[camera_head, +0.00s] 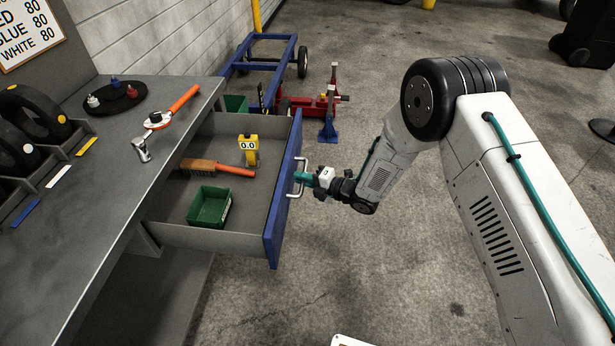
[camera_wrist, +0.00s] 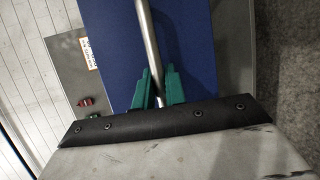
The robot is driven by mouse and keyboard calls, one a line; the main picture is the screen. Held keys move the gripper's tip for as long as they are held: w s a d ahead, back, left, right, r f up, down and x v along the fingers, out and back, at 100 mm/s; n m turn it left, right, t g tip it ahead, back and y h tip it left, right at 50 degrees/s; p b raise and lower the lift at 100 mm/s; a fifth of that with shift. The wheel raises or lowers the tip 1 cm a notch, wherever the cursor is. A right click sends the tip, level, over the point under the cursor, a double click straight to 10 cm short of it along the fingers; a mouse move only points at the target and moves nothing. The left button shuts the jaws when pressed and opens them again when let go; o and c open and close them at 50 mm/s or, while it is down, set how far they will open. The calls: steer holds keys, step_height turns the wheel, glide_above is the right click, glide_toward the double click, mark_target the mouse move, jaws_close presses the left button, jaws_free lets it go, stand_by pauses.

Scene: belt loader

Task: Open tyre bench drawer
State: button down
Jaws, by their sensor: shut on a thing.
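The tyre bench (camera_head: 118,170) is a grey workbench on the left in the head view. Its drawer (camera_head: 175,235) is pulled well out to the right, with a blue front (camera_head: 284,195) and a metal bar handle (camera_head: 294,192). Inside lie a green bin (camera_head: 209,206), a brush with an orange handle (camera_head: 215,167) and a yellow gauge reading 0.0 (camera_head: 249,150). My gripper (camera_head: 303,177) is shut on the handle. In the wrist view, the teal fingers (camera_wrist: 159,88) sit on both sides of the handle bar (camera_wrist: 148,45), before the blue front (camera_wrist: 190,50).
On the bench top are a torque wrench (camera_head: 165,121), a dark round tray (camera_head: 117,98) and tyres (camera_head: 40,110) in a rack. A blue frame cart (camera_head: 262,62) and a red jack (camera_head: 310,107) stand behind the drawer. The floor (camera_head: 330,260) in front is mostly clear.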

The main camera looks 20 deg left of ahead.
steer(key=shift+s+d+f, duration=0.1)
stand_by(0.3)
steer(key=c, duration=1.5)
jaws_free()
steer(key=shift+o, duration=0.2)
steer(key=v, duration=0.8)
